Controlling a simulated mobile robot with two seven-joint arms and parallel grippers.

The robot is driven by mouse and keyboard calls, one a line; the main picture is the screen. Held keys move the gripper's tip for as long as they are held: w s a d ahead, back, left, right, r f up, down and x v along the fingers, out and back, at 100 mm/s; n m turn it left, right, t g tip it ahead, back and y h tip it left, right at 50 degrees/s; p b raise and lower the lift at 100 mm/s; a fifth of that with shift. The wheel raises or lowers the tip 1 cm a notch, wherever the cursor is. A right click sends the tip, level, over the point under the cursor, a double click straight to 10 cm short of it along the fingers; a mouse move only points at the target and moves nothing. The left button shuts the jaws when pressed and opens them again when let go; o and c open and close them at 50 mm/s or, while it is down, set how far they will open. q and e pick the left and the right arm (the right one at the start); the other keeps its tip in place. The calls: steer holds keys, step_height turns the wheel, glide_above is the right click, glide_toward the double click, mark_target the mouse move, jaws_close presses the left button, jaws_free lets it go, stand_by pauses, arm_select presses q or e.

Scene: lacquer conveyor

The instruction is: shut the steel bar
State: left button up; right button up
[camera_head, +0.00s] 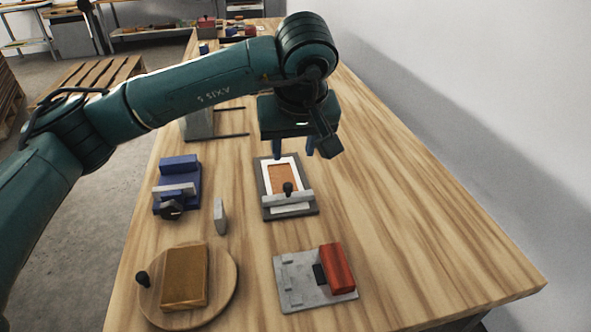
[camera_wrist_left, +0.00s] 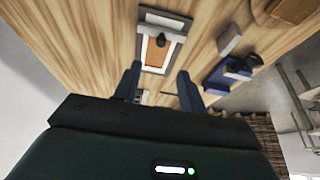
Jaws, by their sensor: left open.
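The steel bar (camera_head: 300,199) is a grey bar with a black knob. It lies across the near part of a dark grey frame (camera_head: 264,179) that holds a white sheet with an orange-brown panel (camera_head: 283,177). In the left wrist view the knob (camera_wrist_left: 161,40) and the orange-brown panel (camera_wrist_left: 155,54) show between and beyond my fingers. My left gripper (camera_head: 294,151) is open and empty, pointing down above the far end of the frame, apart from the bar. Its two fingers also show in the left wrist view (camera_wrist_left: 159,78). My right gripper is not in view.
A blue fixture (camera_head: 178,178) and a grey upright piece (camera_head: 220,216) stand left of the frame. Nearer are a round board with a brown block (camera_head: 185,276) and a grey plate with a red block (camera_head: 337,268). The table's right side (camera_head: 430,220) is clear.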

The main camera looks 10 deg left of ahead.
mark_target(288, 186)
arm_select(q)
steer(key=x, duration=1.3)
steer(key=shift+a+r+p, duration=0.1)
steer(key=shift+p, duration=0.3)
steer(key=shift+c, duration=0.5)
jaws_close()
